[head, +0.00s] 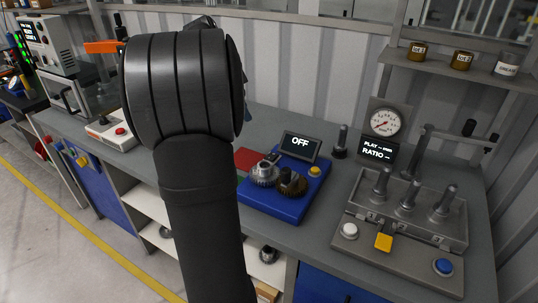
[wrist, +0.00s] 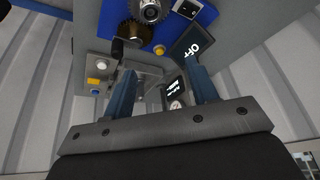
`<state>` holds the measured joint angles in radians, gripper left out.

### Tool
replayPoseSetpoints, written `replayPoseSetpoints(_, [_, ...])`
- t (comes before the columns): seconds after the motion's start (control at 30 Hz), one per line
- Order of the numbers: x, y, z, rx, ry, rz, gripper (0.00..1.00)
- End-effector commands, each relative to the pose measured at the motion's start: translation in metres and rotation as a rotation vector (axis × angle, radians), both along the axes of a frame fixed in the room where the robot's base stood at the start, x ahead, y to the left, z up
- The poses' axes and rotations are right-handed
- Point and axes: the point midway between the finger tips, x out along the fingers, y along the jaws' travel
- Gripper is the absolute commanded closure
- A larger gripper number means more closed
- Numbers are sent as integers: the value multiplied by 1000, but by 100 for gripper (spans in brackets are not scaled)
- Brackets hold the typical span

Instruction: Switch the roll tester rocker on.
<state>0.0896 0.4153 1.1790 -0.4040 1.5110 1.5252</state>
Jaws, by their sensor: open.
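The roll tester is a blue base (head: 268,208) on the bench with a silver gear (head: 264,174), a brown gear (head: 292,184), a yellow button (head: 315,171) and a tilted display (head: 301,146) reading OFF. In the wrist view, a small dark switch with white marks (wrist: 187,9), seemingly the rocker, sits on the blue base near the silver gear, at the top edge. I cannot tell its tilt. My gripper (wrist: 163,74) is open and empty, its fingers apart, with the display just beyond the right finger. In the head view my arm hides it.
Right of the tester stands a grey fixture (head: 400,228) with upright pins, white, yellow and blue buttons, and a dial gauge (head: 385,122). A dark upright knob (head: 340,142) stands between them. A red-button box (head: 112,130) is at left. A shelf (head: 460,72) with cans hangs above.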

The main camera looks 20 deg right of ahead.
Motion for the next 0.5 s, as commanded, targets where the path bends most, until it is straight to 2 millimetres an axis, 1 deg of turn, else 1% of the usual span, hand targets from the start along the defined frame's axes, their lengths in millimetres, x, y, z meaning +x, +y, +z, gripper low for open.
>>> replayPoseSetpoints(0.03, [1, -5, -7, -8, -3, 40, 57])
replayPoseSetpoints(0.1, [5, -12, -19, -23, -15, 124, 71])
replayPoseSetpoints(0.17, [8, -19, -31, -41, -23, 209, 82])
replayPoseSetpoints(0.2, [10, -23, -38, -56, -30, 268, 90])
replayPoseSetpoints(0.23, [11, -27, -43, -67, -35, 312, 96])
replayPoseSetpoints(0.27, [12, -29, -49, -78, -39, 357, 100])
replayPoseSetpoints(0.4, [16, -39, -71, -132, -53, 549, 100])
replayPoseSetpoints(0.5, [17, -43, -83, -166, -62, 659, 100])
